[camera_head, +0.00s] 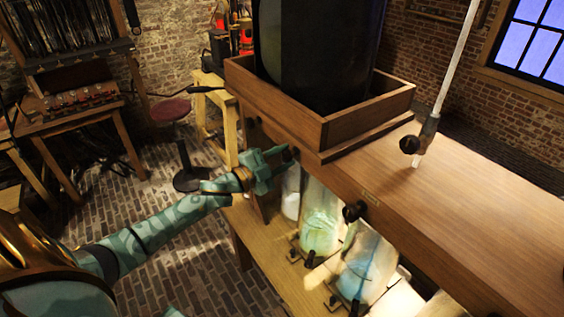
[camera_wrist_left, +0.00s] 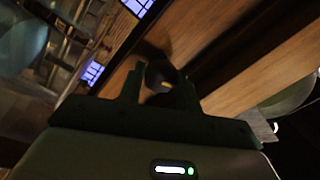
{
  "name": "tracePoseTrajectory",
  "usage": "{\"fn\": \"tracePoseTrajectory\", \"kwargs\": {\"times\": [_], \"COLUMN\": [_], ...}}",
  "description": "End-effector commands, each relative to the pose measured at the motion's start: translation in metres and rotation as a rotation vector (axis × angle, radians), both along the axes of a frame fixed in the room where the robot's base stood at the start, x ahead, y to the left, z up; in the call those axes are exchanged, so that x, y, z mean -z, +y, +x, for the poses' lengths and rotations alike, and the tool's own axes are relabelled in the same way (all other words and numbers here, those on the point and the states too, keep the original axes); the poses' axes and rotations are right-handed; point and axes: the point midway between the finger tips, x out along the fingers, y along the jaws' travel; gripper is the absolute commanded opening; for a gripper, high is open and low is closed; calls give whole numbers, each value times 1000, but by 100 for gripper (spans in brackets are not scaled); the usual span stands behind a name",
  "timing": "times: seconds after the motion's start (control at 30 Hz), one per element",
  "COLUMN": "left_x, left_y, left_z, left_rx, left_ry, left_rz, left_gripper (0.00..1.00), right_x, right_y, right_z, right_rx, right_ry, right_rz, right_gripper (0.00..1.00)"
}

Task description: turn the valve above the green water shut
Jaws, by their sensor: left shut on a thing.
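My left gripper (camera_head: 280,162) reaches in from the left to the front face of the wooden beam and is shut on a dark round valve knob (camera_head: 290,154). In the left wrist view the knob (camera_wrist_left: 160,75) sits between the two fingers of the gripper (camera_wrist_left: 160,88). The glass jar of green water (camera_head: 320,232) stands below the beam, just below and right of the gripped knob. Which way the valve is turned cannot be seen. My right gripper is not in view.
A jar of blue water (camera_head: 366,270) stands right of the green one, and a pale jar (camera_head: 291,204) left. Another dark knob (camera_head: 354,211) juts from the beam (camera_head: 455,200). A wooden tray (camera_head: 390,106) holds a large dark vessel (camera_head: 318,50). A pale rod (camera_head: 448,75) rises at right.

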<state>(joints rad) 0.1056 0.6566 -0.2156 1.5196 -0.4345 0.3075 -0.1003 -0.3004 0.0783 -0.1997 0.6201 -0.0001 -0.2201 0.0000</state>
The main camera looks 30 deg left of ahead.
Motion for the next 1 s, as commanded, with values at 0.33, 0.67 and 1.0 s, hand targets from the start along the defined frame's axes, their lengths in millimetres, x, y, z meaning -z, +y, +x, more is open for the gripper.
{"fn": "tracePoseTrajectory", "kwargs": {"times": [0.33, 0.67, 1.0], "left_x": [3, 2, 2], "left_y": [0, 0, 0], "left_z": [0, 0, 0], "left_rx": [1, 1, 1], "left_ry": [-96, -139, -146], "left_rz": [235, 341, 359], "left_gripper": [11, 11, 11], "right_x": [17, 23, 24], "right_y": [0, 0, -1], "right_z": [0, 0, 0], "right_rx": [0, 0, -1], "right_ry": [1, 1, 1], "right_rz": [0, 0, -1], "right_gripper": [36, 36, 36]}}
